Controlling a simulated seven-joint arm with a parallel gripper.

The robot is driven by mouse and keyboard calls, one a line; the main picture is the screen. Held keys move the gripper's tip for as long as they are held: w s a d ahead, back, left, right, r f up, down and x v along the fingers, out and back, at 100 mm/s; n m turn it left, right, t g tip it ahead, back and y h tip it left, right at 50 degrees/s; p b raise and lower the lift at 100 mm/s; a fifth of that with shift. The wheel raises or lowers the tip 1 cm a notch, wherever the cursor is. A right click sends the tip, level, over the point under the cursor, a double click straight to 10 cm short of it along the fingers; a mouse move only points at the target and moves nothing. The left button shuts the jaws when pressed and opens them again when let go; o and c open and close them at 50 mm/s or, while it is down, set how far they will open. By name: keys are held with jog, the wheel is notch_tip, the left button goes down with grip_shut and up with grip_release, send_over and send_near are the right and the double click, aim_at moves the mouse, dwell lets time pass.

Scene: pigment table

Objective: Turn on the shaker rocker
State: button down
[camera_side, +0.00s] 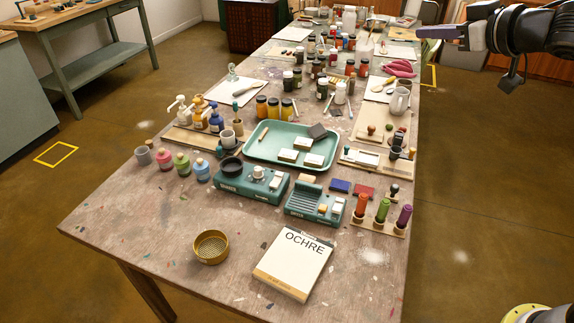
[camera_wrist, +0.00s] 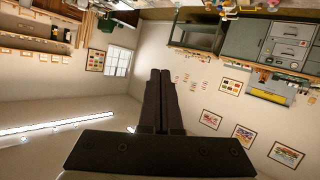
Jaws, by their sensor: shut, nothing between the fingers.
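Two teal boxes stand on the table's near half in the side view. The left box (camera_side: 240,190) has a black round cup, a pale round knob (camera_side: 258,173) and a pale switch (camera_side: 276,181). The right box (camera_side: 298,214) has a ribbed top and pale switches (camera_side: 336,207) on its right. Their labels are too small to read surely, so I cannot tell which is the shaker or how its rocker is set. My gripper (camera_side: 422,32) is high at the upper right, far from both boxes. In the wrist view my gripper (camera_wrist: 160,73) is shut and empty.
A teal tray (camera_side: 252,154) with pale blocks lies behind the boxes. Bottles stand left; a rack of coloured handled tools (camera_side: 382,212) stands right. A brass sieve (camera_side: 210,247) and an OCHRE book (camera_side: 293,264) lie in front. The wrist view shows walls and furniture.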

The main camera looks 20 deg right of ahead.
jog(key=w+a+f+n+g+y, duration=0.3)
jog(key=w+a+f+n+y, duration=0.2)
jog(key=w+a+f, duration=0.55)
jog(key=w+a+f+n+g, duration=0.1)
jog(key=a+f+g, duration=0.1)
jog(key=f, duration=0.7)
jog(key=w+a+f+n+g, duration=0.1)
jog(key=w+a+f, duration=0.1)
jog(key=f, duration=0.8)
jog(key=shift+a+g, duration=0.4)
jog(key=shift+a, duration=0.15)
jog(key=shift+f, duration=0.1)
send_over(276, 172)
jog(key=s+d, duration=0.1)
jog(key=s, duration=0.2)
notch_tip(276, 172, down, 7)
jog(key=shift+d+r, duration=0.15)
jog(key=f, duration=0.3)
jog(key=shift+w+d, duration=0.15)
jog(key=shift+w, duration=0.15)
jog(key=shift+f, duration=0.55)
jog(key=shift+w+d, duration=0.1)
